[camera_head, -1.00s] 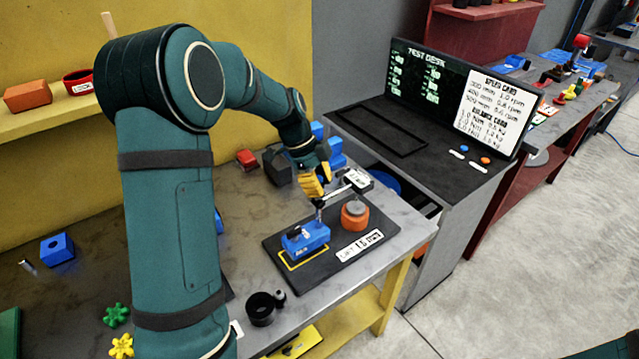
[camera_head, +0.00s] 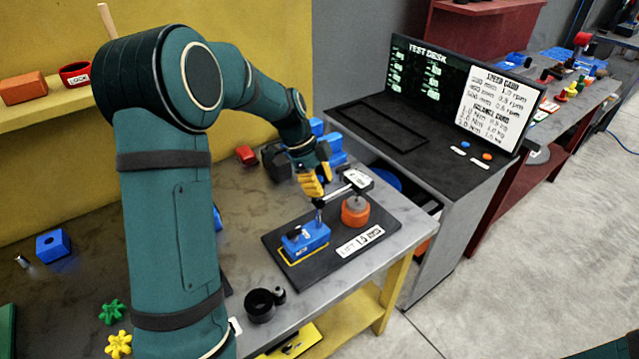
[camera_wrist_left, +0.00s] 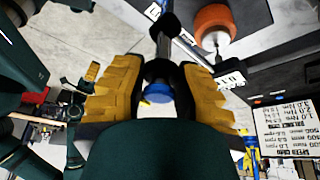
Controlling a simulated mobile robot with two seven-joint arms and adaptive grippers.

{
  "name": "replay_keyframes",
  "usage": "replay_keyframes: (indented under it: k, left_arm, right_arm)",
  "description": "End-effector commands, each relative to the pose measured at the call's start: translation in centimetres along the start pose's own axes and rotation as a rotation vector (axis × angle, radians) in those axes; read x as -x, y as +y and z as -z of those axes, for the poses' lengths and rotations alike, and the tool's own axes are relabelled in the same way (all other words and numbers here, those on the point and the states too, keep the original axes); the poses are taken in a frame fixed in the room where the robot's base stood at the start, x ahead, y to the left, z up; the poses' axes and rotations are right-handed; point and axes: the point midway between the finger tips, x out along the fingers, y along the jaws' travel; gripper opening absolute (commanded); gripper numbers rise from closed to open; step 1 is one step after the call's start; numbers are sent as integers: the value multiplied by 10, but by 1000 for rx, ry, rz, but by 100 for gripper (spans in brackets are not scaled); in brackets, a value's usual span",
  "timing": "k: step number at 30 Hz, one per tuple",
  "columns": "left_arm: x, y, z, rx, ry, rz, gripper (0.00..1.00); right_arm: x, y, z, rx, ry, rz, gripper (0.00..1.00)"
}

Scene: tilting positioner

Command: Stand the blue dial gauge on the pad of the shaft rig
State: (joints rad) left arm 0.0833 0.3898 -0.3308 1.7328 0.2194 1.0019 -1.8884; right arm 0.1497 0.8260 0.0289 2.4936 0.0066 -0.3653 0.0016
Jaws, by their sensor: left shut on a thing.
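The blue dial gauge has a blue base block (camera_head: 304,240), a thin upright post and an arm reaching right to a dark head with a white label (camera_head: 358,180). Its base is upright inside the yellow-outlined pad (camera_head: 290,264) on the black plate of the shaft rig (camera_head: 385,226); I cannot tell whether it touches or hovers slightly. The rig's orange cylinder (camera_head: 354,214) stands right of the base, below the gauge's head. My left gripper (camera_head: 316,186) has yellow fingers shut on the gauge's upper part; it shows too in the left wrist view (camera_wrist_left: 160,90).
A black ring-shaped holder (camera_head: 262,305) stands in front of the plate. Blue blocks (camera_head: 325,140) and a dark block (camera_head: 276,162) lie behind my gripper. The test desk (camera_head: 420,130) is to the right. Bare bench (camera_head: 250,210) lies left of the plate.

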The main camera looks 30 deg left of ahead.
Motion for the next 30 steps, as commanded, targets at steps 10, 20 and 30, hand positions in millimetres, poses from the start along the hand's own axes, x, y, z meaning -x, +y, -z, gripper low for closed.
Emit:
replay_keyframes:
  k: [10,20,30]
  left_arm:
    - [-5,-1,-2,-1,1,2,36]
    - [-6,0,-3,1,0,-2,57]
    - [31,-1,-3,0,0,4,57]
  right_arm:
    - [-6,2,-1,0,0,0,47]
    - [-5,2,-1,0,0,0,47]
    - [-5,2,-1,0,0,0,47]
